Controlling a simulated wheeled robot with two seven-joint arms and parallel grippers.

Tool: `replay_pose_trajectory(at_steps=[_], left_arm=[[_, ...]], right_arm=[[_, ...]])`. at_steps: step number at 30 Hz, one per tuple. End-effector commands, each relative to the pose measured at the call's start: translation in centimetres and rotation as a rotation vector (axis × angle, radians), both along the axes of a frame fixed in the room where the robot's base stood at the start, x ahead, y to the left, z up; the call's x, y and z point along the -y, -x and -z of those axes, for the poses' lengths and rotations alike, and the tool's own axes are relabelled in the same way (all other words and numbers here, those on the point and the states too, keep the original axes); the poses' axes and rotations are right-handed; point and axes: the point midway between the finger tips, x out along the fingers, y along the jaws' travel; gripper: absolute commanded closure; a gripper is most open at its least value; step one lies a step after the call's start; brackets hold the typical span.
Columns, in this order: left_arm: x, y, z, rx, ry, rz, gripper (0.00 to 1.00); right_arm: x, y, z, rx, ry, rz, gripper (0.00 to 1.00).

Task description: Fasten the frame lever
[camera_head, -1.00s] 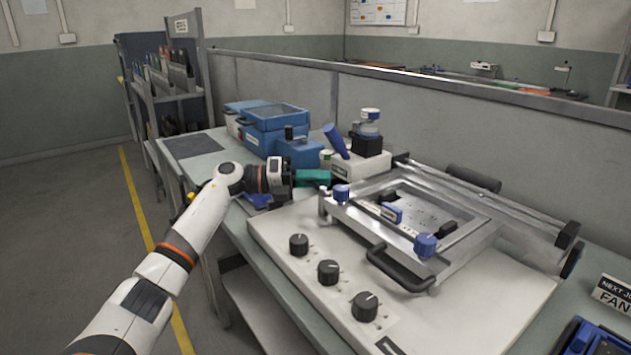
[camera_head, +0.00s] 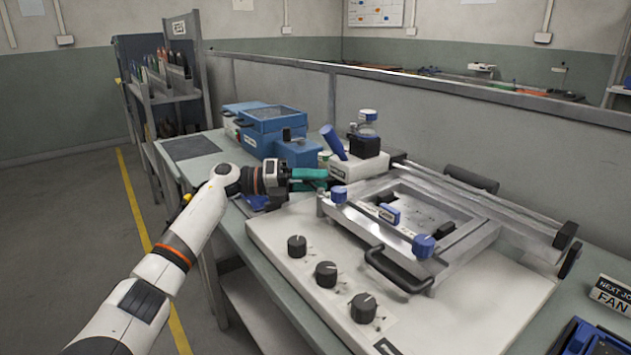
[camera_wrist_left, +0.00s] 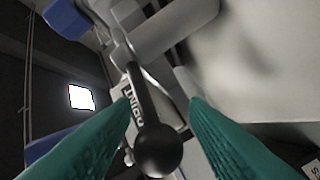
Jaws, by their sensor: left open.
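The metal frame (camera_head: 470,205) lies flat on the white machine base (camera_head: 275,235), with blue knobs (camera_head: 423,246) at its near corners. My left gripper (camera_head: 322,180) is at the frame's far left corner, its teal fingers open. In the left wrist view, a lever with a dark shaft and black ball knob (camera_wrist_left: 158,150) lies between the two open fingers (camera_wrist_left: 160,120), apart from both as far as I can tell. A partly covered label (camera_wrist_left: 133,107) is beside its shaft. In the head view I cannot make out the lever. My right gripper is not in view.
Three black dials (camera_head: 326,274) and a black handle (camera_head: 395,270) are on the near side of the machine. Blue boxes (camera_head: 272,125) and a blue-handled device (camera_head: 358,165) stand behind my gripper. A sign (camera_head: 612,295) and a blue tray (camera_head: 590,338) are at right.

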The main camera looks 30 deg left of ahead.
Motion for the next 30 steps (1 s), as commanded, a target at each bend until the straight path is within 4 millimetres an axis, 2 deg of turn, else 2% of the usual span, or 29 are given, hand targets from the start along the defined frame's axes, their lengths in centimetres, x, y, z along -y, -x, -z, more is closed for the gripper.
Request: replay_pose_trajectory(at_steps=[12, 16, 21, 30], left_arm=[[-6.9, 4.3, 0.1, -0.004, -0.002, -0.004, 0.59], [-8.5, 5.4, 0.1, -0.002, -0.001, -0.003, 0.59], [-9.6, 6.2, 0.0, -0.001, 0.0, -0.001, 0.59], [-9.7, 6.3, 0.0, 0.0, -0.001, -0.001, 0.59]], right_arm=[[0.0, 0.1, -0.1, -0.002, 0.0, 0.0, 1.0], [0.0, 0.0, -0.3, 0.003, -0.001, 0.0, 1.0], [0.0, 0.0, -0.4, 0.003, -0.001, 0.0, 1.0], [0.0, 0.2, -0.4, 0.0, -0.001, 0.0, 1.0]])
